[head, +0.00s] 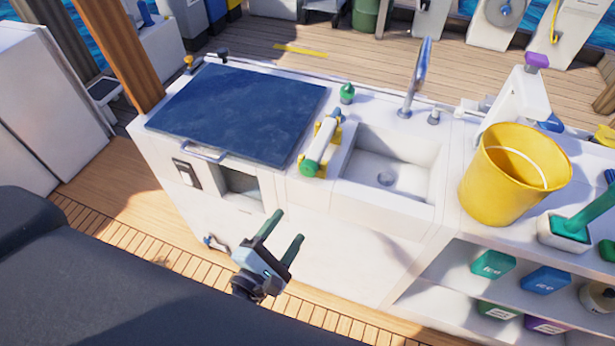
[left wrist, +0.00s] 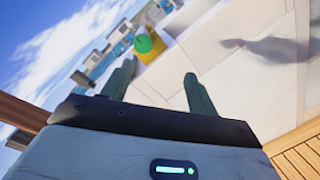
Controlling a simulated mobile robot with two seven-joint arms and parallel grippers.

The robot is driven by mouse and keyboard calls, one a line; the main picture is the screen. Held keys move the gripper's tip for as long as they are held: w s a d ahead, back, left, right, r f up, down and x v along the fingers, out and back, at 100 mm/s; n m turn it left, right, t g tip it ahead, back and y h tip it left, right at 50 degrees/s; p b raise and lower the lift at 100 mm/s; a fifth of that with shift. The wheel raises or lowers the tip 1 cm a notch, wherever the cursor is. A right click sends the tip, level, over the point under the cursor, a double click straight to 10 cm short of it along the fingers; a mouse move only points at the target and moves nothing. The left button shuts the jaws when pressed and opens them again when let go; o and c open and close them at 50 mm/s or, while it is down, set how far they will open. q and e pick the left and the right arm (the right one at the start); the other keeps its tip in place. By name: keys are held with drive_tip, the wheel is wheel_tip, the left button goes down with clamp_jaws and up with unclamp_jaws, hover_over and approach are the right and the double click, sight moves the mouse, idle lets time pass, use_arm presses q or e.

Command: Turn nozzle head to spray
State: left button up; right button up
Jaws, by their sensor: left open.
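A white cylindrical nozzle (head: 322,143) with yellow ends lies on the white counter between the dark blue hatch lid and the sink. Its green round head (head: 308,168) faces the counter's front edge. In the left wrist view, the green head (left wrist: 143,43) with yellow around it shows beyond the fingers. My left gripper (head: 291,225) is open and empty, in front of the counter and apart from the nozzle, its green fingers pointing toward the counter. It also shows in the left wrist view (left wrist: 160,70). My right gripper is out of view.
The dark blue lid (head: 235,112) is closed. A sink (head: 385,178) with a faucet (head: 416,78) is right of the nozzle. A small green bottle (head: 347,93) stands behind it. A yellow bucket (head: 500,185) stands at right, above shelves with ice packs (head: 493,264).

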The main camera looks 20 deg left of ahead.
sight(307, 172)
use_arm(q)
drive_tip(key=w+n, duration=0.4)
drive_tip(key=w+r+n+y, duration=0.1)
drive_tip(key=w+n, duration=0.3)
drive_tip(key=w+n+y+b, duration=0.1)
drive_tip(key=w+n, duration=0.3)
drive_tip(key=shift+w+a+r+t, duration=0.25)
drive_tip(key=shift+a+r+t, duration=0.05)
drive_tip(key=shift+w, duration=0.75)
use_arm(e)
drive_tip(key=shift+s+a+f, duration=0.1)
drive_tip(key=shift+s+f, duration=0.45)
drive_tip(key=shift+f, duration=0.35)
use_arm(q)
drive_tip(key=c, duration=1)
